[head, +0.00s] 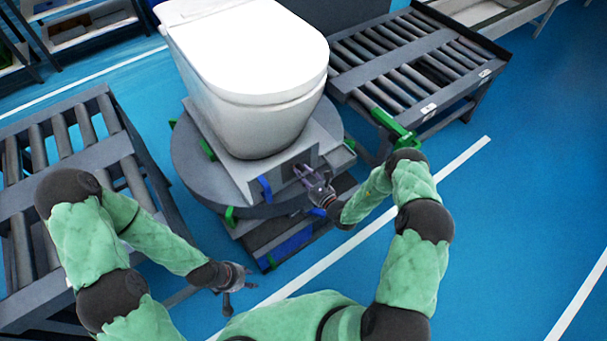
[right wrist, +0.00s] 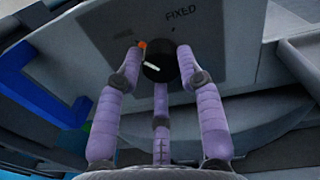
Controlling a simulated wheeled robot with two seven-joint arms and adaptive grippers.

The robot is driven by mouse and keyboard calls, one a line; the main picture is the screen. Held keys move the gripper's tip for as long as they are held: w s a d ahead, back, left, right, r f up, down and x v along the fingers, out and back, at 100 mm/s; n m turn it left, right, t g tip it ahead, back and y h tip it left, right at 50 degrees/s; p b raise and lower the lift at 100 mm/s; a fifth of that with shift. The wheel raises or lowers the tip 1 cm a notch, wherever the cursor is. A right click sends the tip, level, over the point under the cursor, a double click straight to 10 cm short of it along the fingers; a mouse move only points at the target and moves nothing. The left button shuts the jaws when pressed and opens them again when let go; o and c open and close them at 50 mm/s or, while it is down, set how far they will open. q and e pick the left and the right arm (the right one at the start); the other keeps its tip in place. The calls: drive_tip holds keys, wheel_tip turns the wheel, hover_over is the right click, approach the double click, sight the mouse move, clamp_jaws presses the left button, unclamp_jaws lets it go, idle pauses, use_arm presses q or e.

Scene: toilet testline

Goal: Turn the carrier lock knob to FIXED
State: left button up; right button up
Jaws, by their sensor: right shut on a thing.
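The carrier lock knob (right wrist: 158,70) is a dark round knob on a grey panel (right wrist: 110,28), seen in the right wrist view. A white mark on the knob lies toward its left side, and a small orange mark (right wrist: 142,44) is at its upper left. The word FIXED (right wrist: 180,14) is printed above and right of the knob. My right gripper (right wrist: 158,62) has its purple fingers closed around the knob. In the head view my right gripper (head: 301,172) is at the carrier's front face and hides the knob. My left gripper (head: 238,287) is open and empty, low over the floor.
A white toilet (head: 245,75) stands on the carrier (head: 285,178) above a round grey turntable (head: 185,165). Roller conveyors stand at left (head: 125,155) and upper right (head: 345,55). Blue and green clamps surround the carrier. Blue floor is clear at right.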

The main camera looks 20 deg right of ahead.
drive_tip(key=m, duration=0.1)
drive_tip(key=m+p, duration=0.1)
drive_tip(key=m, duration=0.1)
drive_tip(key=shift+w+d+r+m, duration=0.1)
drive_tip(key=shift+w+r+m, duration=0.05)
drive_tip(key=shift+r+m, duration=0.15)
drive_tip(key=m, duration=0.3)
drive_tip(key=shift+w+d+m, duration=0.1)
drive_tip(key=shift+m, duration=0.3)
drive_tip(key=m+p, duration=0.1)
drive_tip(key=m, duration=0.3)
drive_tip(key=shift+d+t, duration=0.1)
drive_tip(key=shift+t, duration=0.3)
drive_tip(key=shift+m+h, duration=0.3)
drive_tip(key=shift+m, duration=1.9)
drive_tip(key=shift+f, duration=0.1)
drive_tip(key=o, duration=1.1)
drive_tip(key=shift+f, duration=0.15)
